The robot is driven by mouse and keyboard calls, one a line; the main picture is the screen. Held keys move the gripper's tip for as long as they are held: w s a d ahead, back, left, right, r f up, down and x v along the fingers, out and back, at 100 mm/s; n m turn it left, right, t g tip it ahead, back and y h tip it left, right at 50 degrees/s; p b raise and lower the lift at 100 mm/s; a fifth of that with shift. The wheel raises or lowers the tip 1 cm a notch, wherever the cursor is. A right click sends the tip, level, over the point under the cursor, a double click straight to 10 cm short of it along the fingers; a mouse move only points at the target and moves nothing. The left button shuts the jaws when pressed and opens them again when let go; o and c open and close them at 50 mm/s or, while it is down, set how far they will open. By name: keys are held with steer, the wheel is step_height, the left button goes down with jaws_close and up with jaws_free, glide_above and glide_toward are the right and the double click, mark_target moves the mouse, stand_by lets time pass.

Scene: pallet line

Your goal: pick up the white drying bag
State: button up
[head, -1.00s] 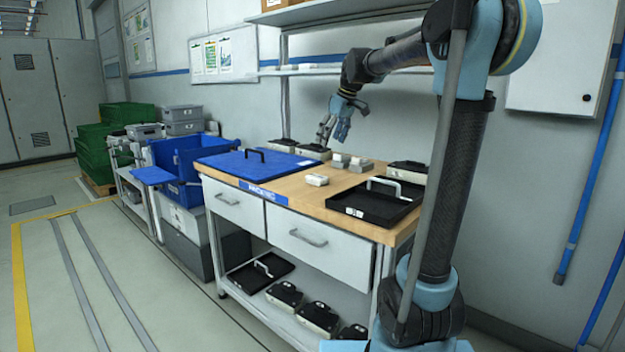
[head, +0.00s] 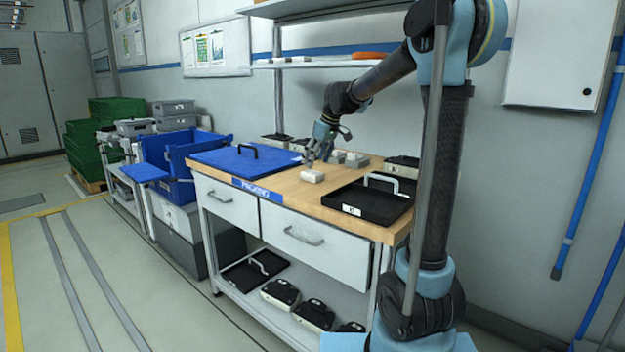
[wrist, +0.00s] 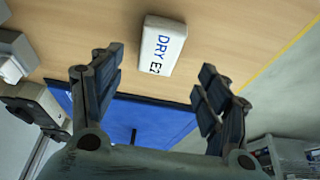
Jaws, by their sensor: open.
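The white drying bag (head: 312,176) lies flat on the wooden bench top, near the front edge. In the wrist view the bag (wrist: 160,46) shows blue lettering reading "DRY E2" and lies beyond and between the fingertips. My gripper (head: 313,160) is just above and behind the bag in the head view. In the wrist view my gripper (wrist: 157,70) is open, with nothing between its two dark fingers. The gap between fingers and bag in height is hard to tell.
A blue lidded panel with a black handle (head: 225,159) lies left of the bag. A black tray (head: 350,202) with a white handle stands to the right. Small grey-white blocks (head: 355,160) sit behind. The bench's front edge (head: 300,205) is close.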

mark_target(313, 172)
steer(key=shift+d+x, duration=0.2)
steer(key=shift+x, duration=2.6)
steer(key=shift+c, duration=0.3)
steer(key=c, duration=1.1)
